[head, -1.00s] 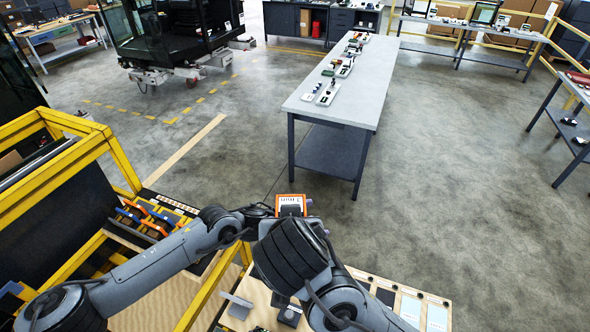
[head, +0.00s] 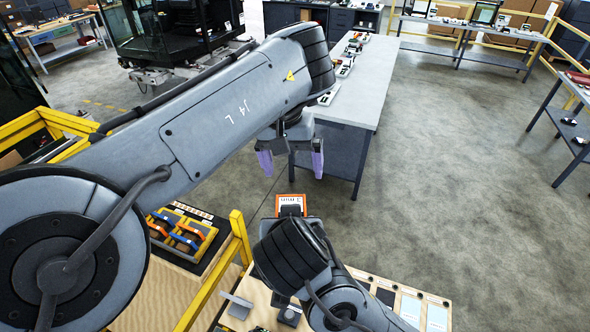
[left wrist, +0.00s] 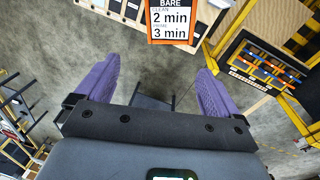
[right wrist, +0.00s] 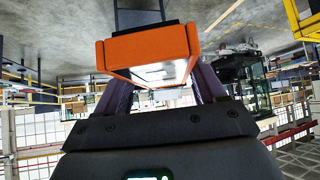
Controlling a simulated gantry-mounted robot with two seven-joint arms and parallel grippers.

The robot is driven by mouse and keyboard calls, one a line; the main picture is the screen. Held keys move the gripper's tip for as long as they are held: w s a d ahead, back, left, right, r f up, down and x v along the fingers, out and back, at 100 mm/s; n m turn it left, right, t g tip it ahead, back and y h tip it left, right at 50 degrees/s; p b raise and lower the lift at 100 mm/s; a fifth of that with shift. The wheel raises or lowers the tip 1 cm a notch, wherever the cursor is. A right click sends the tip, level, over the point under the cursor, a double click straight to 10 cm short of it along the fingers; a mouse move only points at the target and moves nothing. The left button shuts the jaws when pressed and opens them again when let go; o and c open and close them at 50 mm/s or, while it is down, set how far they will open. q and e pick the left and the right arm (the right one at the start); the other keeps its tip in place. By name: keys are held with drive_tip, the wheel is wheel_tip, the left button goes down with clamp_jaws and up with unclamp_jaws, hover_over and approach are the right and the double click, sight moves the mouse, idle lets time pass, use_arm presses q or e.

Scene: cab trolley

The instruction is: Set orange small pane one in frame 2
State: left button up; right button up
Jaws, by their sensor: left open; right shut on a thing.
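An orange-rimmed small pane-like piece (head: 290,203) with a white, printed face is held by my right gripper, whose fingers (right wrist: 152,84) show on both sides of it in the right wrist view. In the left wrist view the piece (left wrist: 172,22) shows a label reading "BARE", "2 min", "3 min". My left gripper (head: 291,168) is open and empty, its purple fingers pointing down above and behind the piece. In the left wrist view its fingers (left wrist: 158,74) are spread apart. I cannot tell which place is frame 2.
A yellow rack (head: 183,238) with orange and blue handled pieces stands left, partly behind my left arm. A yellow rail (head: 240,240) rises beside it. A wooden bench (head: 385,283) with dark and pale panels lies at the front. A grey table (head: 370,85) with small trays stands behind.

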sight(295, 197)
use_arm(q)
drive_tip(key=shift+s+d+n+y, duration=0.2)
drive_tip(key=shift+s+n+y, duration=0.4)
drive_tip(key=shift+s+n, duration=0.2)
drive_tip(key=shift+s+d+f+n, duration=0.1)
drive_tip(key=shift+s+f+n, duration=0.1)
drive_tip(key=shift+n, duration=0.2)
drive_tip(key=shift+f, duration=3.55)
drive_tip(key=shift+c, duration=0.3)
drive_tip(key=c, duration=1)
drive_tip(key=shift+s+d, duration=0.1)
drive_tip(key=shift+c, duration=1.3)
use_arm(e)
drive_tip(key=o, duration=1)
drive_tip(key=shift+a, duration=0.1)
drive_tip(key=shift+o, duration=1.4)
